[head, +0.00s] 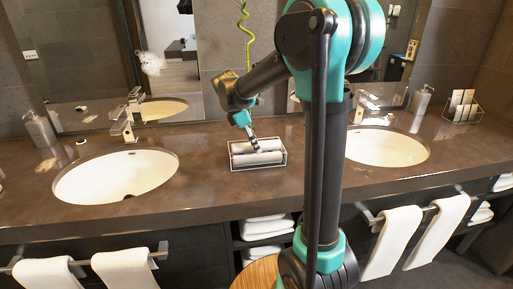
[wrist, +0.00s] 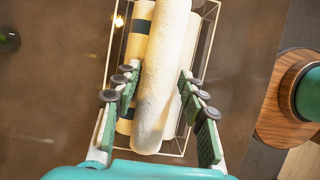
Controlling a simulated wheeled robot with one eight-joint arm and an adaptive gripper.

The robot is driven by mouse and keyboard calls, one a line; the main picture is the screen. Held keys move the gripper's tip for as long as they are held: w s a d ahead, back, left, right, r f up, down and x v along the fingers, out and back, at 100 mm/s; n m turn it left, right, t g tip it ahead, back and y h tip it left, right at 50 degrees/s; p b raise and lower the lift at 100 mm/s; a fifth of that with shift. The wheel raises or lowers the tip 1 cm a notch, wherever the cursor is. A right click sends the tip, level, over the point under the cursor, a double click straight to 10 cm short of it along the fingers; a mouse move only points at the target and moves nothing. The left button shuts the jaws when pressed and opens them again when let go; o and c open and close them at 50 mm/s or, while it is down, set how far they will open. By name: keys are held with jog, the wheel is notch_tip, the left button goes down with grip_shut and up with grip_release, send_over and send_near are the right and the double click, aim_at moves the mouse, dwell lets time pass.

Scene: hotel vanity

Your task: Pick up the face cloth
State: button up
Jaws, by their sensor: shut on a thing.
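The face cloth is a white rolled cloth (wrist: 163,75) lying lengthwise through the middle of the wrist view. My gripper (wrist: 157,105) has one finger on each side of it and is shut on it. In the head view, my gripper (head: 250,134) points down at the wire basket (head: 259,167) on the counter between the two sinks. The cloth is at or just above the basket; its exact height is hard to tell. The fingertips are small in the head view.
A cream roll with a dark band (wrist: 141,28) lies beside the cloth in the basket. The left sink (head: 115,177) and right sink (head: 388,147) flank the basket. A faucet (head: 122,124) and a soap dispenser (head: 39,129) stand at the left. A mirror is behind.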

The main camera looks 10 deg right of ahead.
jog(key=shift+c, duration=0.8)
jog(key=shift+r, duration=0.15)
notch_tip(320, 180, up, 20)
